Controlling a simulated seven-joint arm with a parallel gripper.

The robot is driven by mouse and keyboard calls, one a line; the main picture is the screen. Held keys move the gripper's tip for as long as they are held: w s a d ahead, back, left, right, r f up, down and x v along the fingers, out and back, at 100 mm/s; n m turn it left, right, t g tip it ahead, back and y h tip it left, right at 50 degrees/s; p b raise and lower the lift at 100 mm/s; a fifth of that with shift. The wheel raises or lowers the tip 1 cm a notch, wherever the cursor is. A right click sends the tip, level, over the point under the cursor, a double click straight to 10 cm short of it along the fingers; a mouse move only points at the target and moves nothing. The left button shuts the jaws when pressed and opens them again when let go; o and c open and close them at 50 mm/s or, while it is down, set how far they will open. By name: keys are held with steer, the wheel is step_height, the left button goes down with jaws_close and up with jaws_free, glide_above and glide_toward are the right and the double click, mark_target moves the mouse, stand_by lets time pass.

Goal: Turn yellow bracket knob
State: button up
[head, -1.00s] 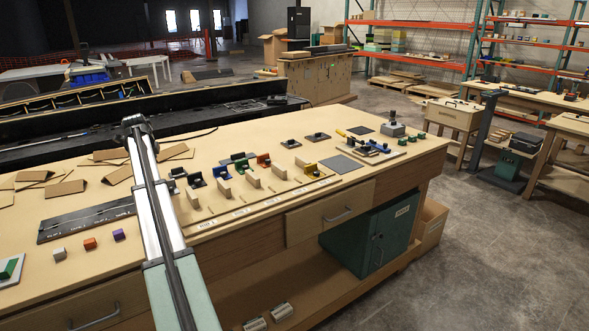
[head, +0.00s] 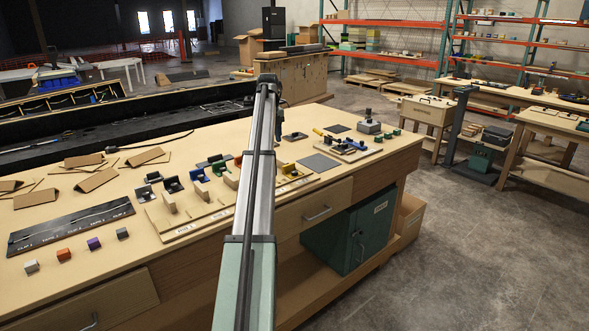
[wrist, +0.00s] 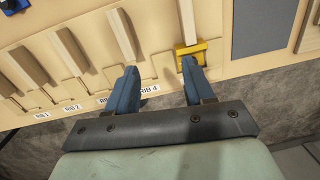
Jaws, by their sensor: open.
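The yellow bracket (wrist: 200,47) is at the upper right of centre in the wrist view, with a wooden rib (wrist: 187,20) running up from it. In the head view the yellow bracket (head: 284,169) shows just right of my arm. My gripper (wrist: 160,66) is open and empty in the wrist view, its two blue fingers wide apart. The right fingertip overlaps the yellow bracket's lower edge in the picture; I cannot tell whether they touch. No separate knob is clear.
Other wooden ribs (wrist: 72,50) stand left of my fingers. A grey pad (wrist: 258,25) lies right of the yellow bracket. The table's front edge runs below the labels.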

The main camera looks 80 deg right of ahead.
steer(key=r+m, duration=0.1)
steer(key=m, duration=0.1)
glide_above(295, 172)
steer(key=w, duration=0.1)
steer(key=y, duration=0.1)
steer(key=f, duration=1.3)
steer(key=shift+s+d+f, duration=0.1)
steer(key=shift+s+f, duration=0.05)
steer(key=shift+s, duration=0.25)
jaws_close()
